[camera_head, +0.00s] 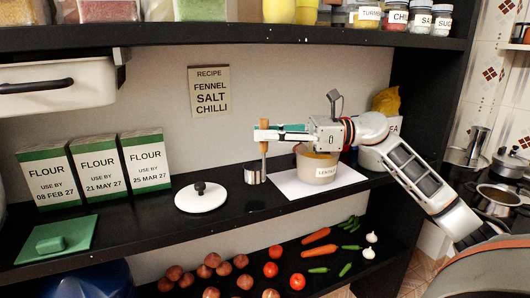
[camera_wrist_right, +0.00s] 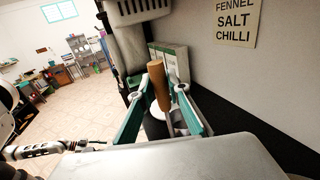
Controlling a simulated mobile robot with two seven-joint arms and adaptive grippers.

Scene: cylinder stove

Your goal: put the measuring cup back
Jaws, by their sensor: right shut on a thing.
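The measuring cup (camera_head: 255,174) is a small metal cup with an upright wooden handle (camera_head: 264,147). My right gripper (camera_head: 266,134) comes in from the right and is shut on the handle. The cup hangs upright below the fingers, at or just above the middle shelf; I cannot tell if it touches.
A labelled lentils pot (camera_head: 322,172) stands on a white sheet (camera_head: 290,188) right of the cup. A white lid (camera_head: 201,198) lies left of it. Flour boxes (camera_head: 96,170) and a green lid (camera_head: 55,240) are farther left. Vegetables fill the lower shelf (camera_head: 150,284).

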